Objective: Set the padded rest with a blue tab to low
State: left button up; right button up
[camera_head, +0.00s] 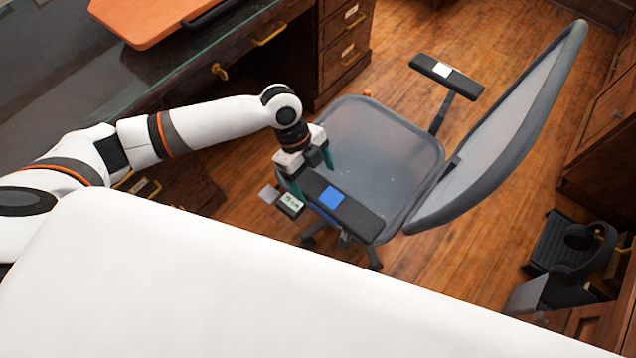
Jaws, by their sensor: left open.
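A grey office chair (375,150) stands on the wood floor with two padded armrests. The near padded rest with a blue tab (365,219) is dark, and its blue tab (331,197) lies on top. My left gripper (311,174) reaches in from the left, open, at the left end of this rest. Its green fingers point down on either side of that end; whether they touch it I cannot tell. A small pale plate with dark marks (291,202) shows beside the rest, too small to read. The post under the rest is mostly hidden. My right gripper is not in view.
The far armrest (462,84) has a white tab. The tilted backrest (510,125) rises at the right. A glass-topped desk (60,75) with drawers stands at the left. A black object (562,245) lies by the right cabinets. Open floor surrounds the chair's right side.

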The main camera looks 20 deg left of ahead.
aim_at(320, 189)
pick_arm(q)
jog(key=shift+x, duration=1.7)
jog(key=c, duration=1.4)
notch_tip(320, 189, down, 7)
jog(key=b, duration=0.3)
jog(key=shift+r, duration=0.25)
jog(key=o, duration=1.4)
